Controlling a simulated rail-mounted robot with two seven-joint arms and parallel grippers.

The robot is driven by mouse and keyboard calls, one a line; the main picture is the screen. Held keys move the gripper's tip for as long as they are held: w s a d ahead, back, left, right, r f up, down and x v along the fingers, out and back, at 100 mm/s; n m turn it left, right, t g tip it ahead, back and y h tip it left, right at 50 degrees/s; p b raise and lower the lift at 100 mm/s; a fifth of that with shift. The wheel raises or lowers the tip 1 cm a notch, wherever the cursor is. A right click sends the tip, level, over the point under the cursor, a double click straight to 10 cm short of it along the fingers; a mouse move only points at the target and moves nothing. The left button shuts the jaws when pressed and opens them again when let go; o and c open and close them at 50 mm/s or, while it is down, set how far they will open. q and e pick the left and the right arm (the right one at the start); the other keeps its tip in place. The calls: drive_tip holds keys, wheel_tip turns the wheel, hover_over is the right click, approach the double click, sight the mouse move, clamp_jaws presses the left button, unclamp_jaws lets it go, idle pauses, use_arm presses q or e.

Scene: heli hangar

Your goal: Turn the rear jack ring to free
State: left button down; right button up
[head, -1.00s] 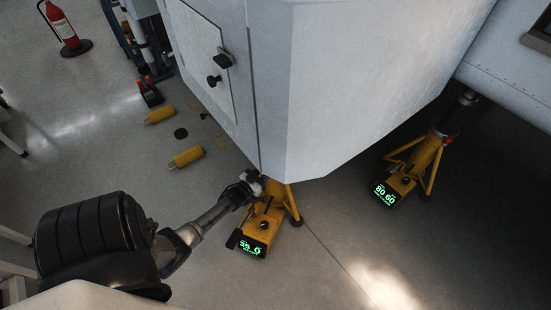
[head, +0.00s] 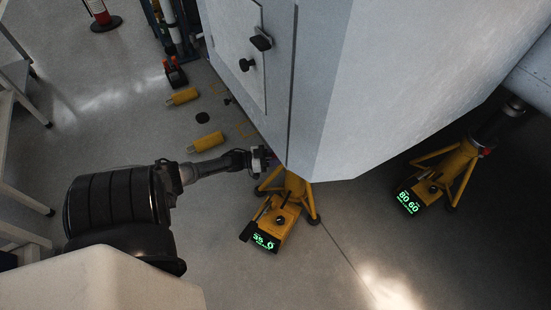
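A yellow tripod jack (head: 291,196) stands under the near edge of the pale fuselage (head: 345,140). Its front box has a green lit display (head: 265,241) and a dark knob. Its upper part and any ring there are hidden by the fuselage. A second yellow jack (head: 447,172) stands farther right, with a display reading 80 60 and a red part (head: 485,152) near its top. I cannot tell which jack is the rear one. My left gripper (head: 266,158) is just up-left of the nearer jack, beside the fuselage's lower edge; its fingers are too small and dark to read. My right gripper is out of view.
A fire extinguisher (head: 100,14) stands at top left, and a pale bench or rack (head: 22,100) at the left edge. The floor in front of the jacks is clear.

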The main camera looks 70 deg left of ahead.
use_arm(q)
drive_tip(key=shift+f, duration=0.1)
idle(0.3)
drive_tip(key=c, duration=1.2)
unclamp_jaws()
drive_tip(key=o, duration=0.4)
drive_tip(key=shift+a, duration=0.15)
drive_tip(key=shift+s, duration=0.1)
